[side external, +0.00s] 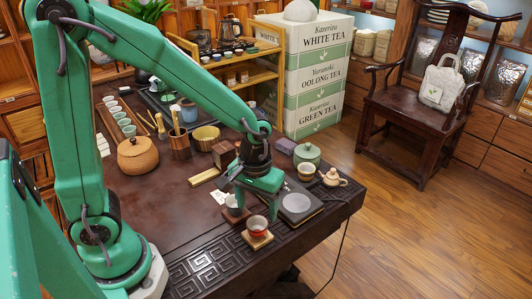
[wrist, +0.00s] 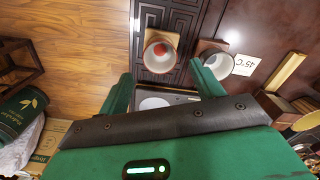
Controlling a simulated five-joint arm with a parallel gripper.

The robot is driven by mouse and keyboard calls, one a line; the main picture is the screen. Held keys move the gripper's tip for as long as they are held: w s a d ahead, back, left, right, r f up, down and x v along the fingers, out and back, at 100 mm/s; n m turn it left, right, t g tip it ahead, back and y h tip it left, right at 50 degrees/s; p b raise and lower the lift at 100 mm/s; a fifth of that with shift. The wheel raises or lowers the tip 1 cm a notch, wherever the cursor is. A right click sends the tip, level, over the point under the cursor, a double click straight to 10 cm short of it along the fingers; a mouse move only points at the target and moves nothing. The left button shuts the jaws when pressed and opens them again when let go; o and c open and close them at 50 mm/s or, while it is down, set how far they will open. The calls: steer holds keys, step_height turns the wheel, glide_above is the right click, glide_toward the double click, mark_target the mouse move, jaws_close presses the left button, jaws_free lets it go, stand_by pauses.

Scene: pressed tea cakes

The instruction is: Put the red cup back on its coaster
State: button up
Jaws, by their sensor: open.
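The red cup (side external: 257,224) stands upright on a square wooden coaster (side external: 258,241) near the table's front edge. In the wrist view the fingers (wrist: 165,78) are spread, apart from the red cup.
A dark-topped scale (side external: 296,205) lies right of my gripper. A small teapot (side external: 332,178), a pale cup (side external: 306,171) and a green lidded jar (side external: 307,153) stand beyond it. A wooden block (side external: 203,177) lies to the left.

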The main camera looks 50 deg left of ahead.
step_height(320, 180, up, 6)
steer(key=shift+f, duration=0.1)
stand_by(0.8)
steer(key=s+a+r+m+t, duration=0.4)
steer(key=s+a+r+t, duration=0.1)
steer(key=s+a+r, duration=0.2)
steer(key=shift+s+r+t, duration=0.3)
steer(key=shift+s+r, duration=0.25)
steer(key=shift+r, duration=0.8)
stand_by(0.5)
